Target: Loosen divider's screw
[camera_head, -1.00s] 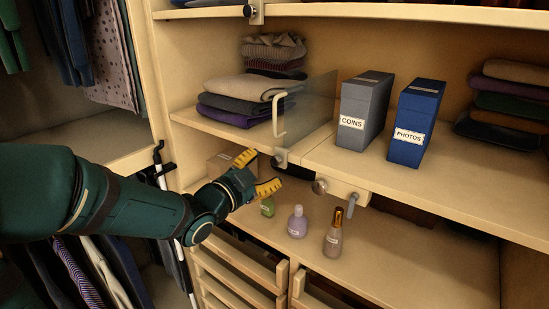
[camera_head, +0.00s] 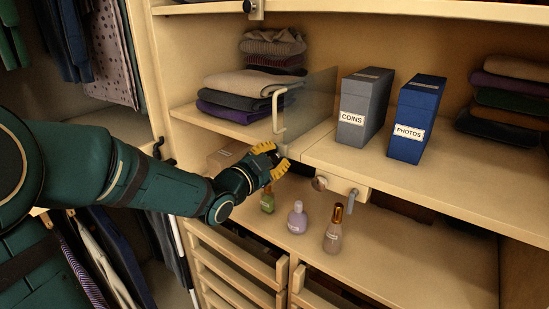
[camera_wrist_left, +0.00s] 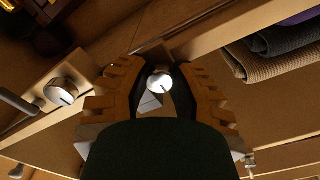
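The divider (camera_head: 312,103) is a clear upright panel with a pale handle (camera_head: 279,112) on the upper shelf, between folded clothes and two boxes. My left gripper (camera_head: 278,161) is at the shelf's front edge, just below the divider's handle, and hides the divider's screw in the head view. In the left wrist view, the screw (camera_wrist_left: 158,82) is a round silver knob with a dark line. It lies between the two yellow fingers of my left gripper (camera_wrist_left: 157,72), which are open, with a small gap on each side. My right gripper is not in view.
Another round knob (camera_head: 320,183) and a small lever (camera_head: 352,201) are on a block right of my gripper. Green (camera_head: 268,200), lilac (camera_head: 298,217) and brown (camera_head: 334,229) bottles stand below. Grey (camera_head: 358,105) and blue (camera_head: 416,118) boxes stand above.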

